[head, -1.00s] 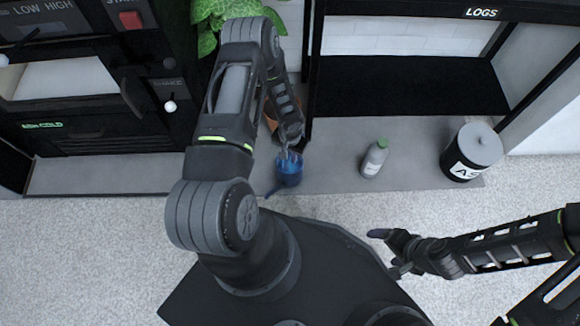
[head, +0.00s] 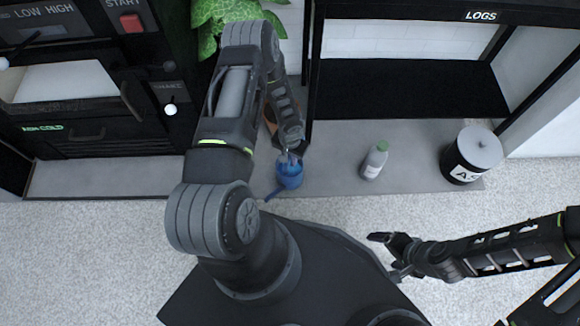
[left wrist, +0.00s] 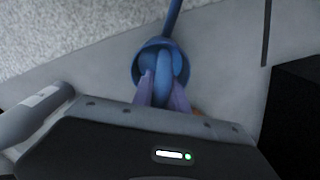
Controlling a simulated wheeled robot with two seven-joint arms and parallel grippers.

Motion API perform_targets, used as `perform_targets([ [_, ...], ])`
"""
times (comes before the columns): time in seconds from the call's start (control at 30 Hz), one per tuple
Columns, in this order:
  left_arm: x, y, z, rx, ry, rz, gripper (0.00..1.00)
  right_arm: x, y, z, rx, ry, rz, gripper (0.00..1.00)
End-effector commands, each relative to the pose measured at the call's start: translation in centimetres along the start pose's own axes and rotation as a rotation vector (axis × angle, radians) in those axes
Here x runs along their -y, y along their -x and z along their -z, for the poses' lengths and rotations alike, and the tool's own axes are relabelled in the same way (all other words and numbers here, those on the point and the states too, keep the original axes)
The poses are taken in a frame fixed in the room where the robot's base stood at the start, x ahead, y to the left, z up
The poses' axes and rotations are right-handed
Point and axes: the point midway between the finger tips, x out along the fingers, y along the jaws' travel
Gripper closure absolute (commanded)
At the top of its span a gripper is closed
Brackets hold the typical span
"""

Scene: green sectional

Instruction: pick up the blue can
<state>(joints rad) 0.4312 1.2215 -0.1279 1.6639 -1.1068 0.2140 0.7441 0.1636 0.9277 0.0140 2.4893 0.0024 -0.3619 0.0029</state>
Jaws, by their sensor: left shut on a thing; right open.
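The blue can (head: 290,177), with a long thin spout pointing toward the lower left, is at the grey ledge in the head view, in front of the plant. My left gripper (head: 289,158) reaches down from above and is shut on the blue can at its top. In the left wrist view the can (left wrist: 139,67) shows between and beyond the fingers (left wrist: 163,84), its spout pointing up. I cannot tell whether the can's base touches the ledge. My right gripper (head: 388,254) is open and empty, at the lower right over the pale carpet.
A grey bottle with a green cap (head: 375,160) and a black-and-white lidded canister (head: 470,158) stand on the ledge (head: 330,178) to the right. A leafy plant (head: 208,25) is behind my left arm.

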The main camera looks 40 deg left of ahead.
Motion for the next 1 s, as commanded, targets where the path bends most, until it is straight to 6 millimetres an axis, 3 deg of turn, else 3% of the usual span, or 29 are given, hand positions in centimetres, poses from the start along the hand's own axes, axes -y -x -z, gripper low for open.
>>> perform_targets([
  [0.27,0.1,1.7,0.1,-0.002,0.000,0.001,1.00,0.3,0.6,-0.1,0.003,0.002,0.001,0.15],
  [0.7,0.0,9.2,0.1,-0.001,0.000,0.001,1.00,1.6,2.6,-0.8,0.020,0.011,0.009,0.15],
  [1.0,0.0,10.1,0.0,0.000,-0.002,0.000,1.00,1.7,2.7,-0.9,0.022,0.013,0.010,0.15],
])
